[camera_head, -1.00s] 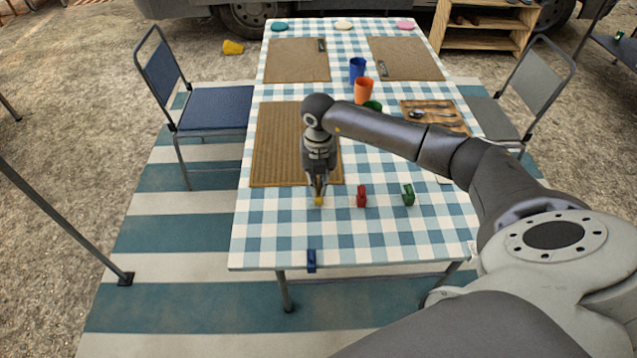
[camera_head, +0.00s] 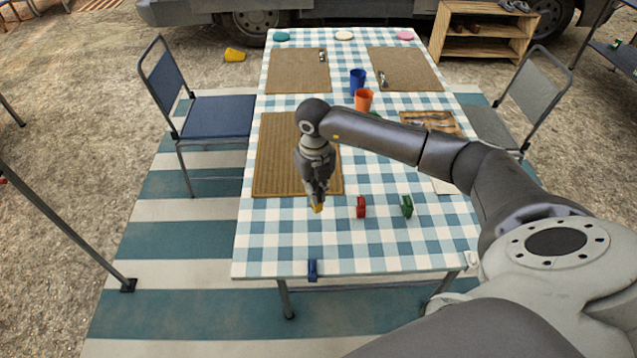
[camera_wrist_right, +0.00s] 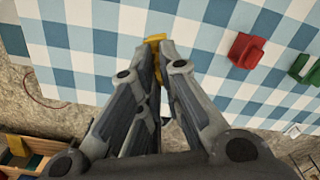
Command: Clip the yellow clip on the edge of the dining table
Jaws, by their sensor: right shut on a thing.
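The yellow clip (camera_head: 317,208) is between the fingertips of my right gripper (camera_head: 316,196), which is shut on it. It also shows at the fingertips in the right wrist view (camera_wrist_right: 155,40). The gripper points down over the near part of the dining table (camera_head: 270,240), in front of the near left placemat. The head view does not clearly show how high the clip is above the cloth. A blue clip (camera_head: 312,270) sits on the table's near edge, below the gripper in the picture. My left gripper is not in view.
A red clip (camera_head: 361,207) and a green clip (camera_head: 407,206) stand on the cloth right of the gripper. An orange cup (camera_head: 364,100) and a blue cup (camera_head: 358,79) stand farther back.

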